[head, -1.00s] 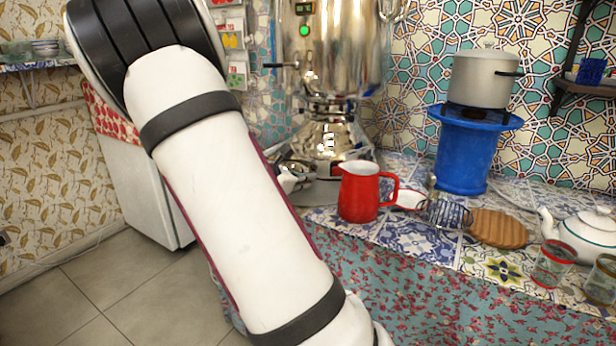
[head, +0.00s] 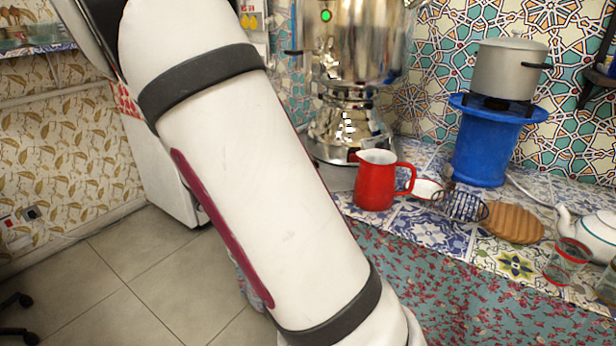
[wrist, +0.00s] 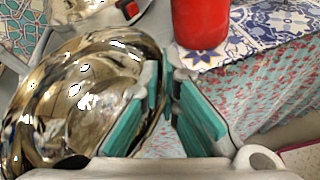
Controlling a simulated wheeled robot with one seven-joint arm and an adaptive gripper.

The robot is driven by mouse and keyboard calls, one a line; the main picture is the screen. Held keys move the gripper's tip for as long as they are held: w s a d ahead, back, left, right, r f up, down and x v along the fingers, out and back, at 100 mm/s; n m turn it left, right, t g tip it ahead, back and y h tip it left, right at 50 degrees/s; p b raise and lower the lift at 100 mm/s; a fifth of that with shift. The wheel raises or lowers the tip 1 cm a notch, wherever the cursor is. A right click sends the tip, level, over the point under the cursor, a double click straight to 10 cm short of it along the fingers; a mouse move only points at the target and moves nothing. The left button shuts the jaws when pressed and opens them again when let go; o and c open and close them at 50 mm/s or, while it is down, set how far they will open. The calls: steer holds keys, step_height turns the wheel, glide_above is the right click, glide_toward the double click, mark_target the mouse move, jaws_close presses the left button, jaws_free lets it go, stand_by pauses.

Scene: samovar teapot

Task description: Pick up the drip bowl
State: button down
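The drip bowl (wrist: 85,95) is a shiny, brassy metal bowl filling the left of the wrist view, close to the camera. My gripper (wrist: 163,85) has teal pads. Its fingertips come together at the bowl's right rim, one finger over the bowl and the other outside it, so the wall looks pinched between them. The bowl appears to hang in front of the patterned cloth, off the counter. In the head view my arm hides both the gripper and the bowl. The silver samovar (head: 350,120) stands on the counter behind.
A red pitcher (head: 375,182) stands right of the samovar. Beyond it are a wire rack (head: 460,206), a wooden board (head: 513,223), a white teapot (head: 594,236) and a glass (head: 568,262). A pot (head: 508,70) sits on a blue stove (head: 487,145).

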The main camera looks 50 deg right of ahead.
steer(key=shift+s+a+r, duration=0.15)
steer(key=shift+s+a, duration=0.1)
steer(key=shift+a, duration=0.6)
steer(key=shift+a, duration=0.1)
stand_by(1.8)
steer(key=w+a+f+n+t+y, duration=0.1)
steer(key=a+f+n+t, duration=0.15)
steer(key=a, duration=0.65)
steer(key=w+a+f+n+t+y, duration=0.1)
steer(key=a+f+n+t, duration=0.15)
steer(key=a, duration=0.55)
steer(key=w+a+f+n+t+y, duration=0.1)
steer(key=a+n+t, duration=0.25)
steer(key=a, duration=0.55)
step_height(320, 180, up, 25)
steer(key=w+n+t+y+p, duration=0.2)
steer(key=n+t+y+p, duration=0.2)
steer(key=p, duration=1.7)
steer(key=n+y, duration=0.2)
steer(key=shift+w+d+t+y, duration=0.15)
steer(key=shift+d+t+y, duration=0.05)
steer(key=shift+t+y, duration=0.15)
